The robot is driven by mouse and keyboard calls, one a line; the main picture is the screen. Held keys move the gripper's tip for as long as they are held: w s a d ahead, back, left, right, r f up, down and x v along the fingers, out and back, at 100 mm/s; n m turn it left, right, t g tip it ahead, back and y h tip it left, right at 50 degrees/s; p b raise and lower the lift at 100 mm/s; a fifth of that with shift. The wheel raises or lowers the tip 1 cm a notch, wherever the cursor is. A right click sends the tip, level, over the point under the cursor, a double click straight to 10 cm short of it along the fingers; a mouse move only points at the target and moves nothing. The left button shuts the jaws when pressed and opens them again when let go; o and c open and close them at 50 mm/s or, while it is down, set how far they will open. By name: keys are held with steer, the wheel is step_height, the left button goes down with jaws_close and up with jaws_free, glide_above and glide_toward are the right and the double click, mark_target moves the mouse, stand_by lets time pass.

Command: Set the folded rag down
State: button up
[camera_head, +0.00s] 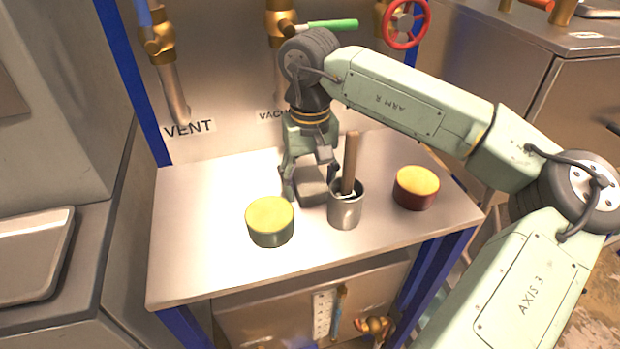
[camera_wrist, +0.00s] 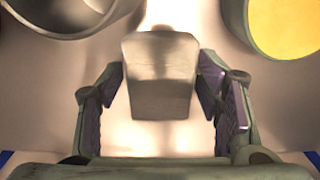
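The folded rag is a grey-beige block (camera_head: 313,191) at the middle of the steel table (camera_head: 200,262), left of a metal cup. It also fills the middle of the wrist view (camera_wrist: 160,78). My gripper (camera_head: 309,178) points down over it, one finger on each side. In the wrist view my gripper's finger pads (camera_wrist: 160,88) meet the rag's two sides, so it looks shut on the rag. The rag is at or very near the tabletop; I cannot tell whether its underside touches.
The metal cup (camera_head: 345,211) holds a wooden-handled tool (camera_head: 350,160) standing upright, close beside the rag. A yellow-topped green tin (camera_head: 270,233) stands front left, an orange-topped red tin (camera_head: 416,198) right. The table's left part is bare. Pipes and valves (camera_head: 160,45) line the back.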

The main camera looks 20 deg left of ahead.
mark_target(309, 181)
steer(key=shift+o, duration=0.7)
steer(key=shift+r, duration=0.15)
step_height(309, 181, up, 12)
steer(key=b, duration=0.1)
stand_by(1.1)
